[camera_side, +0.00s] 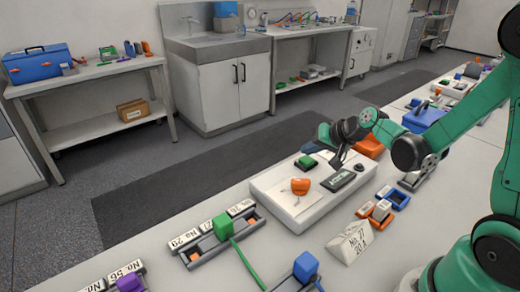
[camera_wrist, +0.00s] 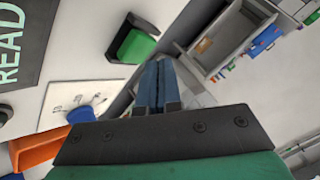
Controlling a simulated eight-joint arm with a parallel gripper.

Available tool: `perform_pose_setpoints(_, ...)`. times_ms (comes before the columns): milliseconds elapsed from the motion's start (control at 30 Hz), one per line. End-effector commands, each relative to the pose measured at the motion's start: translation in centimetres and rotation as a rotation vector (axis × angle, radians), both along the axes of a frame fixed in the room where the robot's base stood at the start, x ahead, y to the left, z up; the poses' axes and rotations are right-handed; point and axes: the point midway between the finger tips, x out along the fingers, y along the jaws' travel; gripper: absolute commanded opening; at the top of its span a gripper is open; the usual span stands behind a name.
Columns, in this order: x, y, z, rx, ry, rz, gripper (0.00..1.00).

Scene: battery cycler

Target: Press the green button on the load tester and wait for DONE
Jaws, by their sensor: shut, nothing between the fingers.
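The load tester (camera_side: 283,201) is a low white box on the bench in the side view. Its green button (camera_side: 307,162) sits in a dark mount near the far edge. The green button also shows in the wrist view (camera_wrist: 136,46), left of the fingertips. The tester's dark display (camera_side: 339,180) has text too small to read from the side. In the wrist view the display (camera_wrist: 22,48) shows "READ", cut off at the edge. My gripper (camera_side: 311,147) is shut and empty, close above the green button; I cannot tell whether it touches. Its blue fingers (camera_wrist: 157,70) are together.
An orange knob (camera_side: 300,186) stands on the tester's top. Cell holders with a green block (camera_side: 222,225), a purple block (camera_side: 130,283) and a blue block (camera_side: 306,265) lie in front. A "No. 27" tag (camera_side: 350,243) and small trays (camera_side: 393,197) are right of the tester.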

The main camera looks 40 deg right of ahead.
Motion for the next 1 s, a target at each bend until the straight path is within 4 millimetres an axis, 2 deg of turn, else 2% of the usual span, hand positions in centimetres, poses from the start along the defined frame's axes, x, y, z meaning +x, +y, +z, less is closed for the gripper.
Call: perform_pose_setpoints(1000, 0.01, 0.0, -1.15, 0.0, 0.0, 0.0, 0.0)
